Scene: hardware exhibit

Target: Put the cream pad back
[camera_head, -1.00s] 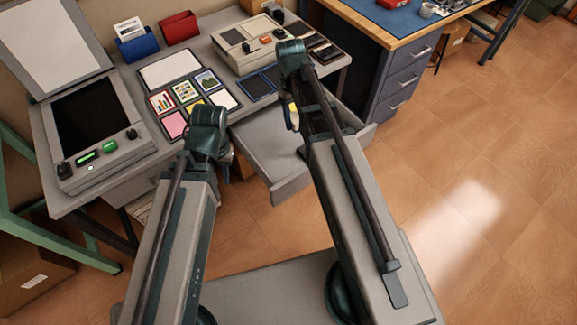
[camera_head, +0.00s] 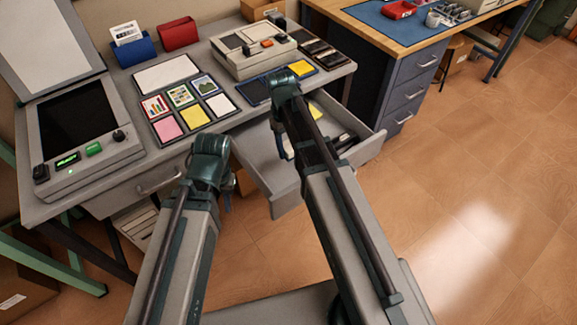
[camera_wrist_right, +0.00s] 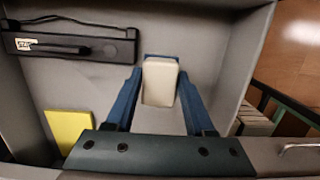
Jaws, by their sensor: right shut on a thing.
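In the right wrist view, the cream pad (camera_wrist_right: 160,84) is a small pale block with rounded corners. It sits between the blue fingertips of my right gripper (camera_wrist_right: 160,72), which is shut on it over the grey drawer floor. I cannot tell whether the pad touches the floor. The open drawer (camera_head: 289,203) shows in the head view under my right forearm, which hides the pad there. My left gripper (camera_head: 227,196) hangs in front of the desk, left of the drawer, its fingers mostly hidden by its wrist.
In the drawer lie a yellow pad (camera_wrist_right: 67,130) and a black device (camera_wrist_right: 70,46). The desk above holds a panel of coloured cards (camera_head: 170,129), a blue tray with a yellow note (camera_head: 302,68) and a beige machine (camera_head: 252,62). Open floor lies to the right.

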